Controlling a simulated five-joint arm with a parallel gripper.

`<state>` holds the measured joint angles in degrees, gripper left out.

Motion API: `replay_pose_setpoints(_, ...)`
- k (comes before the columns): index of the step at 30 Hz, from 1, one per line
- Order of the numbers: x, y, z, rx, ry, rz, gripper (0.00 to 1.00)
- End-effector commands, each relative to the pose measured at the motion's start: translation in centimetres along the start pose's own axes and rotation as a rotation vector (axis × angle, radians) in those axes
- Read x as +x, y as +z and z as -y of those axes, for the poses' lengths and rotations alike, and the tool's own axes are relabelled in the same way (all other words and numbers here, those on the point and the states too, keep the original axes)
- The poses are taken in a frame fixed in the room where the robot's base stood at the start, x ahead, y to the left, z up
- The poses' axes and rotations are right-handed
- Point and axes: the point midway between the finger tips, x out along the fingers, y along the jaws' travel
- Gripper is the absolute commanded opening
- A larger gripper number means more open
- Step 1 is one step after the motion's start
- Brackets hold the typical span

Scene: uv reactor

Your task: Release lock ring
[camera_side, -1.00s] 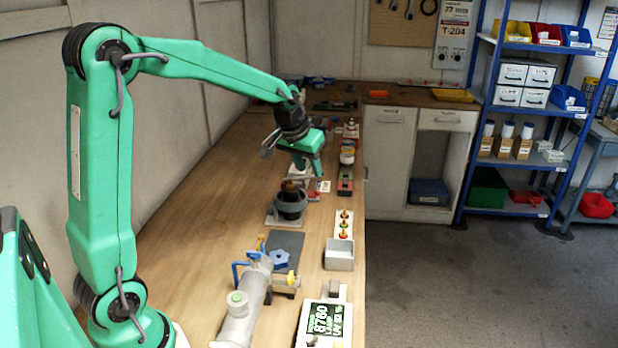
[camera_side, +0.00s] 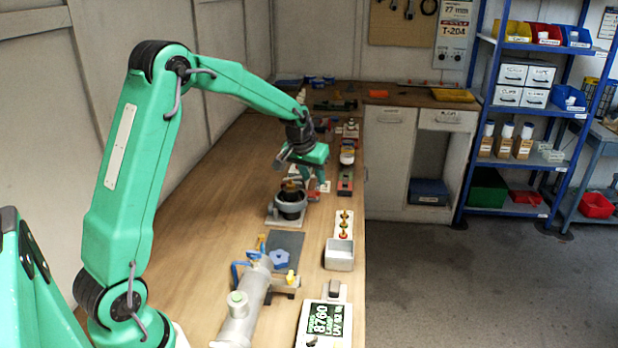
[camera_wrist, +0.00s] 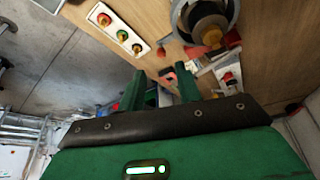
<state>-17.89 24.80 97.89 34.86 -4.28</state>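A dark round fitting with a grey ring (camera_side: 291,208) around it stands on a pale base on the bench. I take this to be the lock ring, though no label confirms it. In the wrist view the ring (camera_wrist: 212,27) is at the top right, cut off by the frame edge, with a reddish lug at its lower side. My gripper (camera_side: 314,188) is just behind and above the fitting in the side view. In the wrist view my gripper (camera_wrist: 160,76) has its two green fingers apart, with nothing held between them. Whether a finger touches the ring cannot be told.
A small bottle (camera_side: 347,154) stands behind.

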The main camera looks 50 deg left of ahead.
Motion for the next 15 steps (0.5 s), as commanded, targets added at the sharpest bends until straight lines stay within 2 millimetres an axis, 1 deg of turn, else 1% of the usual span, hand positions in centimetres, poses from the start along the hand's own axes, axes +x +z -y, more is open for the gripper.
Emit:
replay_pose_setpoints(1,0.6,0.1,0.0,0.0,0.0,0.003,0.34)
replay_pose_setpoints(9,3.8,0.1,0.1,0.0,-0.001,0.003,0.34)
replay_pose_setpoints(15,5.5,0.0,0.2,0.0,-0.001,0.001,0.34)
